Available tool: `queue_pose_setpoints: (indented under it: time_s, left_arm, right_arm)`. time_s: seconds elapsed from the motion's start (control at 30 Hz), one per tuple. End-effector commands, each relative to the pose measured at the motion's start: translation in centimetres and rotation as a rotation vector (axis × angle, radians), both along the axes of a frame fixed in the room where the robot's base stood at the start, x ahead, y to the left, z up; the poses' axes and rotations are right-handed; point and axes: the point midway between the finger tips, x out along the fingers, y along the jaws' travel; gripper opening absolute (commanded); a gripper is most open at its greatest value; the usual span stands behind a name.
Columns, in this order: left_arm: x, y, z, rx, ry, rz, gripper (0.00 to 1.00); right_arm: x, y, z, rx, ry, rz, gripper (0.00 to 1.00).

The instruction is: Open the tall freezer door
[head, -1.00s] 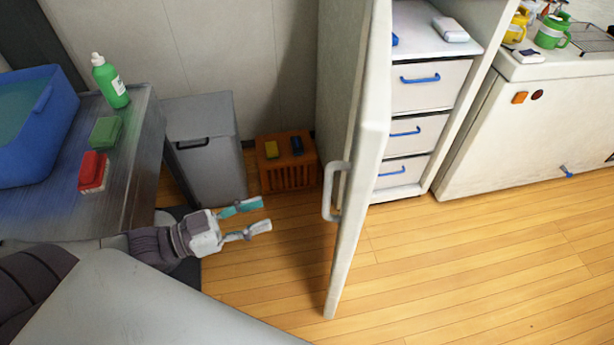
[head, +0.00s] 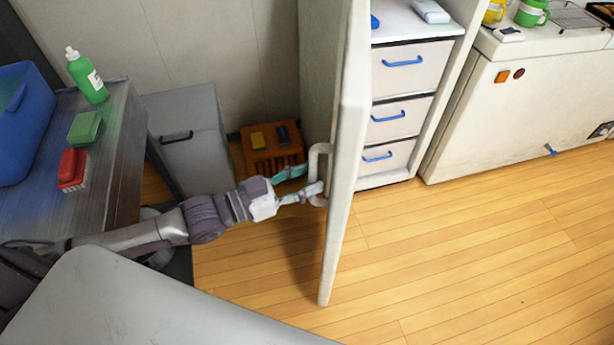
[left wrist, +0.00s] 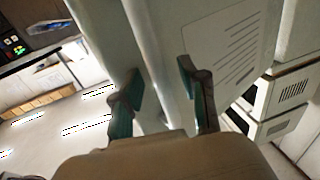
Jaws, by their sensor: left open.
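The tall freezer door (head: 346,150) stands well open in the head view, seen nearly edge-on. The drawers of the open cabinet show to its right. Its pale bar handle (head: 315,157) is on the left face of the door. My left gripper (head: 307,179) is open at the handle, with its teal fingertips on either side of the bar's lower part. In the left wrist view, my open fingers (left wrist: 160,90) straddle a pale upright bar. Whether they touch it, I cannot tell. My right gripper is not in view.
A steel table (head: 110,155) with a blue bin (head: 25,125) stands at the left. A white counter (head: 520,100) is at the right. The wooden floor (head: 450,260) right of the door is clear.

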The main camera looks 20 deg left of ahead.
Motion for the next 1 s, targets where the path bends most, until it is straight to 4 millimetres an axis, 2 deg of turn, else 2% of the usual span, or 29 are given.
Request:
queue_pose_setpoints:
  time_s: [0.33,0.37,0.6,1.0]
  left_arm:
    - [0.31,-0.34,-0.01,0.0,0.0,0.0,0.43]
    - [0.31,-0.34,-0.01,0.0,0.0,0.0,0.4]
    - [0.3,-0.32,-0.01,0.0,0.0,0.0,0.0]
    - [0.29,-0.32,0.03,0.0,0.0,0.0,0.0]
  right_arm:
    - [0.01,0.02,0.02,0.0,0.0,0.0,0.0]
    - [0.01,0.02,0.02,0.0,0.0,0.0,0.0]
    - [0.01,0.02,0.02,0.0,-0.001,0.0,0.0]
    - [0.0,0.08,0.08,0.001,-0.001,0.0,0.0]
